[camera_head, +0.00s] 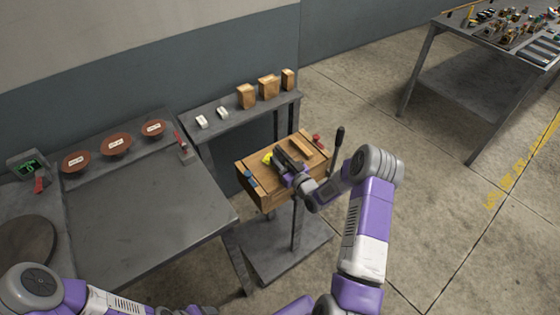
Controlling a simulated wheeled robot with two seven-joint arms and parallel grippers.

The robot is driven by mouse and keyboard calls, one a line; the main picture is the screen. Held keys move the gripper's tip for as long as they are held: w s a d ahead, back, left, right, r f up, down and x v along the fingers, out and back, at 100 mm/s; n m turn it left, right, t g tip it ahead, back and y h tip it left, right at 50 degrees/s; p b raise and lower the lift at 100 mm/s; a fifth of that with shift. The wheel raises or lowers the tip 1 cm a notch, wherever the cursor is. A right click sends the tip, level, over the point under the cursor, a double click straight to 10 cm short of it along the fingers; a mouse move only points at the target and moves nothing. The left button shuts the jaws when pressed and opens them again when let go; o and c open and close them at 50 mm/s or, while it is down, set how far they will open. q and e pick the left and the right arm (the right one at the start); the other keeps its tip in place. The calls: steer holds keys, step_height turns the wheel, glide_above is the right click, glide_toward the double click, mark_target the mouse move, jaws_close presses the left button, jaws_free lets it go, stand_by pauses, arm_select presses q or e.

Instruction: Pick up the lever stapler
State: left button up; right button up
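My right gripper (285,160) is over the top of a wooden box (262,196) on a grey stand, with its fingers pointing down-left. A small yellow thing (267,158) shows beside its fingertips. I cannot tell whether the fingers are apart or closed on something, because the gripper covers that spot. No lever stapler can be made out for certain; the yellow thing is too small and too hidden to name. A black upright handle (339,136) shows at the box's right side. My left arm is at the lower left, and its gripper is out of view.
A red item (316,138) and a blue item (250,178) are at the box's edges. A shelf (232,125) behind holds wooden blocks and white pieces. A grey table (140,225) with brown dishes (117,144) is left. A cluttered table (470,85) stands far right; the floor between is clear.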

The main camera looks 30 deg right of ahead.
jaws_close()
